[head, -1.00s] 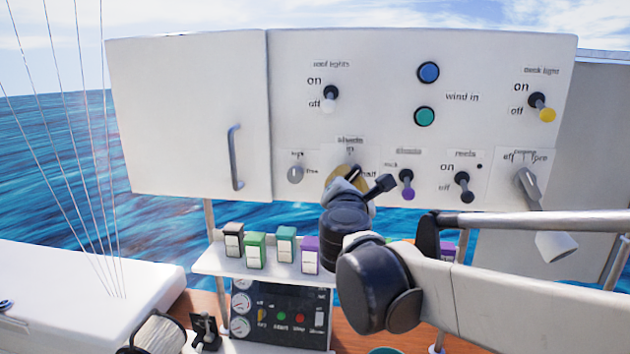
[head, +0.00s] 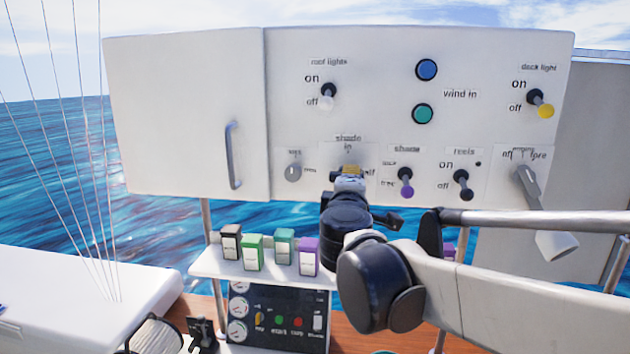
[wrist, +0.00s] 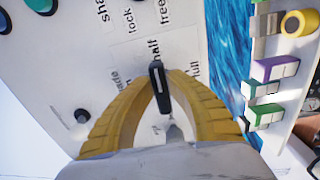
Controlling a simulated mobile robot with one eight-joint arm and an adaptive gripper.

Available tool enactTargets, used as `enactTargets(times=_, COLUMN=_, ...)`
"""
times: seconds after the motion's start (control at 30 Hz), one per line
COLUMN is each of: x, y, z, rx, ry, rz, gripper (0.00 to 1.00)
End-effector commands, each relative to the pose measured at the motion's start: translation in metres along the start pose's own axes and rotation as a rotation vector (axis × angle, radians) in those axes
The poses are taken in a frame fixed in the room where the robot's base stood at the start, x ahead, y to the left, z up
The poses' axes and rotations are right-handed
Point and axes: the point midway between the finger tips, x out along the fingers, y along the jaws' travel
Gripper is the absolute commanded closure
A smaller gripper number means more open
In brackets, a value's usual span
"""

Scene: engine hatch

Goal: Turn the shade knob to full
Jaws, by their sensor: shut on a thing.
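The shade knob (wrist: 158,88) is a narrow black bar with a light line along it, seen in the wrist view. Its long axis lies roughly in line with the "half" mark, and the "full" mark is to its right there. My gripper (wrist: 161,79) has its yellow fingers closed on both sides of the knob. In the head view my gripper (head: 350,171) is at the panel, below the "shade in" label, and hides the knob and the lower mark. Only "half" is partly readable to its right.
A shelf with coloured rocker switches (head: 284,246) is below.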

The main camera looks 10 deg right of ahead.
Motion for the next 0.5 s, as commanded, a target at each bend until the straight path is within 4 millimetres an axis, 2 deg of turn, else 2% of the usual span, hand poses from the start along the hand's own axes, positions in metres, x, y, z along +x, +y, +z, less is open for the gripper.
enactTargets(times=0.5, x=0.0003, y=-0.0041, z=-0.0014, rx=0.489, ry=0.001, rz=0.0, gripper=1.0)
